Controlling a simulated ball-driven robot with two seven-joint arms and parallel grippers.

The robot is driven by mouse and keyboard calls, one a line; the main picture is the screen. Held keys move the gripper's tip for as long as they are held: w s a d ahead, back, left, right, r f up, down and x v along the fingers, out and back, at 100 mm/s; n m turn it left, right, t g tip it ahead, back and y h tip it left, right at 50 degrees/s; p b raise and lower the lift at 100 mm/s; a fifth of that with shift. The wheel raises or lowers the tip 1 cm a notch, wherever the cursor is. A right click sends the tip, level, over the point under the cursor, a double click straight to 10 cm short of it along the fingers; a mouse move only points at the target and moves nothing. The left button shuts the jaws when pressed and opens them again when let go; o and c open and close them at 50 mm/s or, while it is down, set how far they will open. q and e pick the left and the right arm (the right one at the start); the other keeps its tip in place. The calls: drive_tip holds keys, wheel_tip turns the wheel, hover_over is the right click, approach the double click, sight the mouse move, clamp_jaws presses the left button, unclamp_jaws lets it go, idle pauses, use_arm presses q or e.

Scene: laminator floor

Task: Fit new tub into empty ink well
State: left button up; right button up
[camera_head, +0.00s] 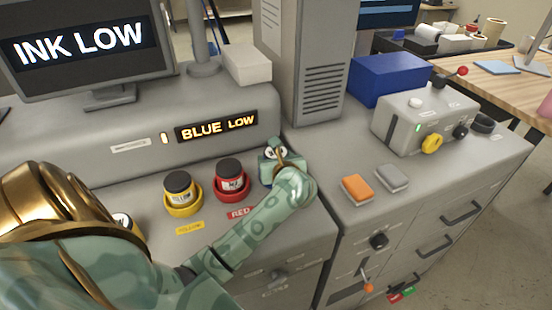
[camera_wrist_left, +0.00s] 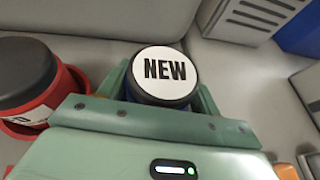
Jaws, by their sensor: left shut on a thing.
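My left gripper (camera_head: 279,163) is at the right end of the row of ink wells, just right of the red tub. In the left wrist view, its green fingers (camera_wrist_left: 162,98) are shut on the new tub (camera_wrist_left: 165,73), which has a white lid marked NEW and a dark rim. A sliver of blue shows below the rim. In the head view, the gripper mostly hides the tub, and the well under it is hidden. I cannot tell whether the tub is seated. My right gripper is not in view.
The red tub (camera_head: 230,174) and yellow tub (camera_head: 179,187) stand in their wells to the left. Signs read BLUE LOW (camera_head: 217,127) and INK LOW (camera_head: 79,43). A tall grey cabinet (camera_head: 310,60) rises behind.

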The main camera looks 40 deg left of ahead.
use_arm(q)
drive_tip(key=shift+f, duration=0.25)
drive_tip(key=o, duration=1.2)
drive_tip(key=shift+r+p, duration=0.35)
drive_tip(key=shift+r, duration=0.2)
drive_tip(key=v, duration=1.2)
drive_tip(key=shift+f, duration=0.15)
